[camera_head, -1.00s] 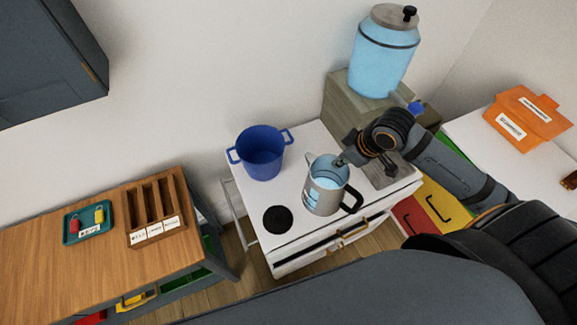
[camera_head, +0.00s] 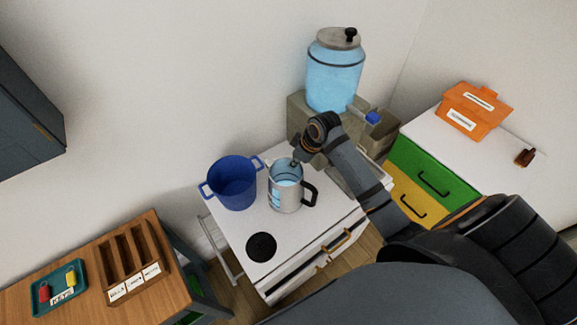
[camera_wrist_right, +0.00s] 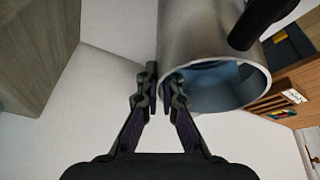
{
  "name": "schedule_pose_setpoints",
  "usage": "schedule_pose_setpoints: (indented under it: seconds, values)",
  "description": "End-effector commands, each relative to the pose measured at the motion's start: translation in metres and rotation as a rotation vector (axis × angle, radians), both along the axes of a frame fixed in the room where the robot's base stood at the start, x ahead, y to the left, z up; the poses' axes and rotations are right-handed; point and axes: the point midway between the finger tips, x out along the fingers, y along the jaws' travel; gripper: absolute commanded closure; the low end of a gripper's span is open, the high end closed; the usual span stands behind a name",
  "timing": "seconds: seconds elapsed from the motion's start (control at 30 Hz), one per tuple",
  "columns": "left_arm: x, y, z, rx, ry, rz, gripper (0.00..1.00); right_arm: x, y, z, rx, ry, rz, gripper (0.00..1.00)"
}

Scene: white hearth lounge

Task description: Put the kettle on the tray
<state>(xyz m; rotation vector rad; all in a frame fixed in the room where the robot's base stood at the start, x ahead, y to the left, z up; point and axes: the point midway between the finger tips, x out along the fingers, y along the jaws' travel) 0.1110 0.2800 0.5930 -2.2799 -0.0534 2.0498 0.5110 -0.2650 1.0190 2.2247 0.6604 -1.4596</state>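The kettle (camera_head: 284,196) is a grey metal jug with a black handle and a bluish inside; it is upright over the white cabinet top, beside the blue pot. My right gripper (camera_head: 298,161) is shut on its rim. In the right wrist view the fingertips (camera_wrist_right: 163,88) close at the kettle's rim (camera_wrist_right: 215,108). I cannot tell the kettle's exact height above the top. A flat grey-brown tray (camera_head: 377,166) lies on the cabinet at right, partly hidden by my right arm. My left gripper is not in view.
A blue pot (camera_head: 232,188) stands left of the kettle, and a black disc (camera_head: 261,247) lies in front. A water dispenser (camera_head: 334,78) stands behind on a block. A teal key tray (camera_head: 45,298) and wooden organizer (camera_head: 115,282) are on the left table. An orange box (camera_head: 473,112) is at right.

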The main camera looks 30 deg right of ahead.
Motion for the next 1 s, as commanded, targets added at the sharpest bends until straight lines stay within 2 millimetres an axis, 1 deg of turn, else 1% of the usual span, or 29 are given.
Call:
schedule_pose_setpoints:
  seconds: [0.03,0.13,0.2,0.3,0.47,0.53,0.6,0.7,0.77,1.0]
  values:
    - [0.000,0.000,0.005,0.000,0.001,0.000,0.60,0.007,0.002,-0.007,0.004,0.003,-0.001,1.00]
    - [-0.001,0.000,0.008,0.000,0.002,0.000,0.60,0.020,0.001,-0.022,0.003,0.002,-0.001,1.00]
    - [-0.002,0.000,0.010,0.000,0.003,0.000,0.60,0.027,0.001,-0.032,0.002,0.001,0.000,1.00]
    - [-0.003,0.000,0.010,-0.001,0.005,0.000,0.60,0.034,0.001,-0.039,0.000,0.000,-0.001,1.00]
    - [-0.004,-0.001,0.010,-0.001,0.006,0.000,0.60,0.036,0.000,-0.043,-0.001,-0.001,0.000,1.00]
    - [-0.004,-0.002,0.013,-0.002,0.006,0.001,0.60,0.039,0.001,-0.048,0.001,0.002,0.000,1.00]
    - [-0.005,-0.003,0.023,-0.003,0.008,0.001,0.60,0.038,0.001,-0.057,0.001,0.004,-0.001,1.00]
    - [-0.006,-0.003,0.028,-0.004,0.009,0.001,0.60,0.038,0.001,-0.071,0.000,0.002,-0.001,1.00]
    - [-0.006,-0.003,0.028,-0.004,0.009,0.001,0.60,0.038,0.000,-0.075,-0.001,0.001,0.000,1.00]
    - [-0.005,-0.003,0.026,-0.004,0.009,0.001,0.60,0.038,0.000,-0.078,-0.002,-0.001,0.000,1.00]
